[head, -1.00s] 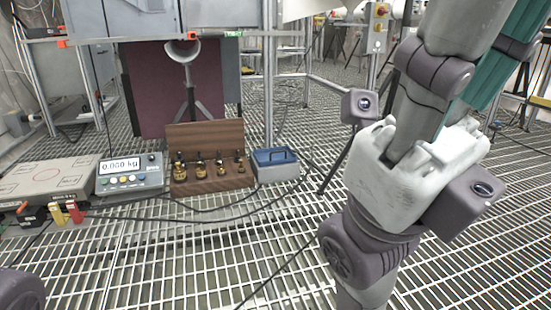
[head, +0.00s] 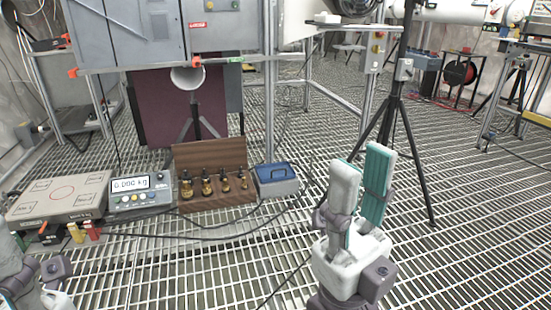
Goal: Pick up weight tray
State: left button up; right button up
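The weight tray (head: 222,200) is a brown wooden box with its back panel upright, low at left of centre in the head view. Several brass weights (head: 207,184) with dark knobs stand in a row in it. My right gripper (head: 363,160) points up, to the right of the tray and apart from it. Its two fingers, white with teal pads, stand apart with nothing between them. Part of my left arm and gripper (head: 45,285) shows at the bottom left corner, clear of the tray. Its fingers cannot be made out.
A scale display (head: 140,193) reading 0.000 kg stands left of the tray, with a flat scale platform (head: 62,198) farther left. A blue-lidded grey box (head: 276,180) sits close on the right. Black cables cross the grating in front. A black tripod (head: 399,130) stands behind my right gripper.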

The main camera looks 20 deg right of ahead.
aim_at(269, 173)
jog(key=i+l+z, duration=0.15)
jog(key=i, duration=3)
